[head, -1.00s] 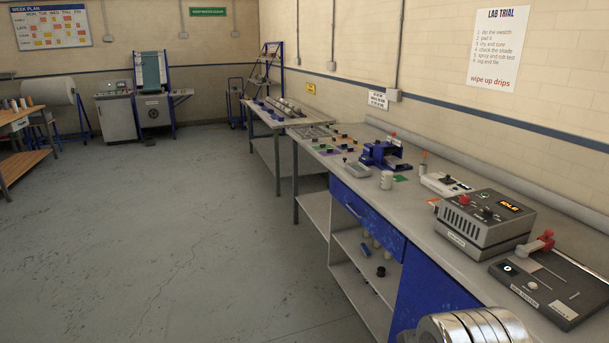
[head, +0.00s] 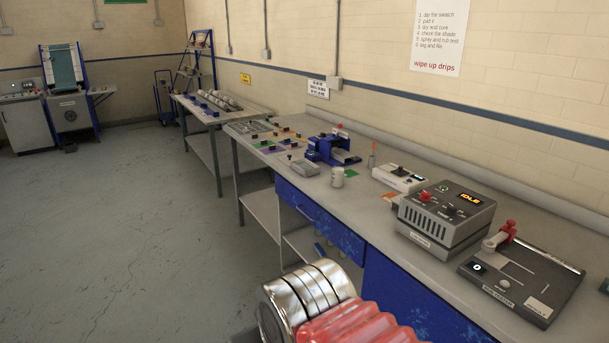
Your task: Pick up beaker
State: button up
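A small whitish cylinder (head: 337,177), which looks like the beaker, stands upright on the grey bench top (head: 385,218). It is just in front of a blue device (head: 328,149) and left of a green patch. It is too small to tell whether it is empty. A silver ringed part and a red ribbed part at the bottom centre look like my arm. They are well apart from the cylinder in the picture. My gripper's fingers do not show.
A grey box with an "IDLE" display (head: 447,212) and a dark rub tester (head: 522,272) fill the near right bench. A small white instrument (head: 400,178) sits behind the box. Blue drawers and open shelves are below. The floor (head: 130,220) at left is clear.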

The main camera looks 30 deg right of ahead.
aim_at(337, 173)
jog(key=u, duration=0.2)
jog(key=i, duration=2.15)
jog(key=z, duration=0.7)
jog(key=i, duration=0.55)
jog(key=z, duration=0.9)
jog(key=i, duration=0.75)
jog(key=z, duration=0.45)
